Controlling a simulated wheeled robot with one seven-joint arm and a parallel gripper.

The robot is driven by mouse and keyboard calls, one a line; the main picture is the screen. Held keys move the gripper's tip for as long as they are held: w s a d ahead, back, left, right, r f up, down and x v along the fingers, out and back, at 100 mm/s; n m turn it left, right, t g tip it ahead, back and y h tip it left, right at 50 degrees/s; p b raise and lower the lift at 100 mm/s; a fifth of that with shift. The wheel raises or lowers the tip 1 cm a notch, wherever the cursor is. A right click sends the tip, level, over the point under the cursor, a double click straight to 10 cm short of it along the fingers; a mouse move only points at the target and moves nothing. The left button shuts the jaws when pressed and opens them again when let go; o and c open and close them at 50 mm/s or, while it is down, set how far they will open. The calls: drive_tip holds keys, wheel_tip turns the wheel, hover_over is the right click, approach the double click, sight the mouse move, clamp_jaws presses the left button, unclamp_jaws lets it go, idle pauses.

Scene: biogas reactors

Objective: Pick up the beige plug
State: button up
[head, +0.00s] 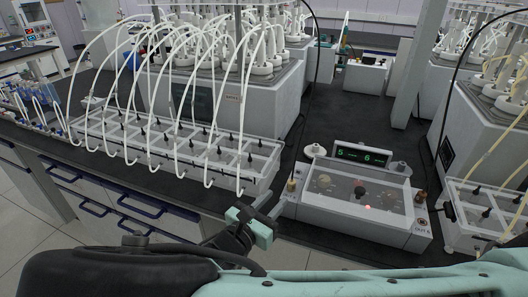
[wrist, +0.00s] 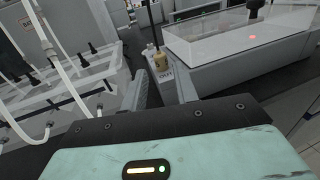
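A small beige plug (head: 292,185) stands at the left front corner of the white control box (head: 352,207). In the wrist view the beige plug (wrist: 159,60) shows just beyond the fingers, above a small label, with a dark cable or rod rising behind it. My gripper (wrist: 164,88) is open, with a gap between its two grey fingers and nothing visibly held. In the head view my gripper (head: 272,212) is near the bench's front edge, just left of and in front of the plug. Its fingertips are hard to make out there.
A clear rack (head: 180,145) with white looping tubes stands close on the left. The control box has a transparent cover, a green display (head: 362,155) and a second brownish plug (head: 420,196) at its right. The black bench (head: 345,110) is clear behind the box.

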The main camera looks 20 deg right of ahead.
sight(290, 184)
drive_tip(key=p+x, duration=0.1)
drive_tip(key=x, duration=0.2)
drive_tip(key=p+x, duration=0.1)
drive_tip(key=x, duration=0.2)
drive_tip(key=p+x, duration=0.1)
drive_tip(key=x, duration=0.3)
drive_tip(key=shift+a+f, duration=0.15)
drive_tip(key=shift+f, duration=0.1)
clamp_jaws()
